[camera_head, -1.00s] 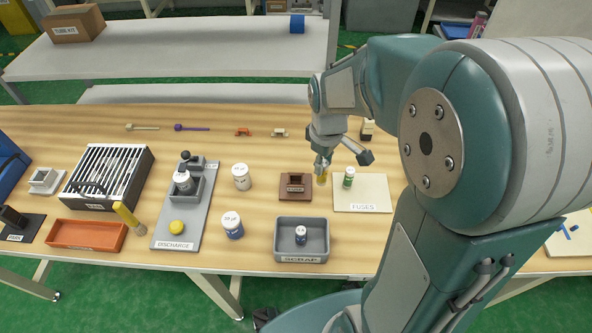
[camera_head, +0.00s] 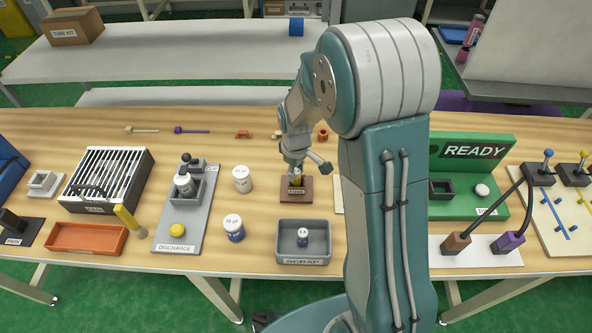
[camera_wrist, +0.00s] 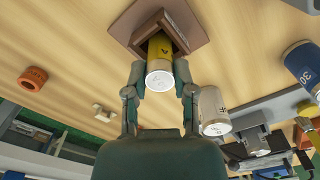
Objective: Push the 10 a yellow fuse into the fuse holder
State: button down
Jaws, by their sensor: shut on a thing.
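The yellow fuse (camera_wrist: 160,62), a short cylinder with a pale end cap, is between the two fingers of my gripper (camera_wrist: 160,85) in the wrist view. My gripper is shut on it. The fuse holder (camera_head: 297,190), a brown square socket on a brown base, is right below my gripper (camera_head: 295,174) in the head view. In the wrist view the fuse's far end is at the mouth of the holder (camera_wrist: 184,34), in line with it. How deep it sits inside is hidden.
A grey SCRAP tray (camera_head: 303,258) with a small blue-and-white canister stands in front of the holder. White and blue jars (camera_head: 233,227) stand to the left, beside the DISCHARGE board (camera_head: 177,247). My arm covers most of the fuse mat on the right.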

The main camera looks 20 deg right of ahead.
aim_at(296, 171)
jog(key=c, duration=0.5)
grip_release()
jog(key=shift+c, duration=0.2)
jog(key=shift+o, duration=0.5)
jog(key=shift+d+r, duration=0.1)
notch_tip(296, 171, up, 11)
jog(key=s+r+m+t, duration=0.2)
jog(key=s+r, duration=0.4)
jog(key=s, duration=0.4)
jog(key=s+r+m+t, duration=0.3)
jog(key=s+r+m, duration=0.2)
jog(key=s, duration=0.6)
jog(key=shift+r+t, duration=0.3)
jog(key=shift+r, duration=0.6)
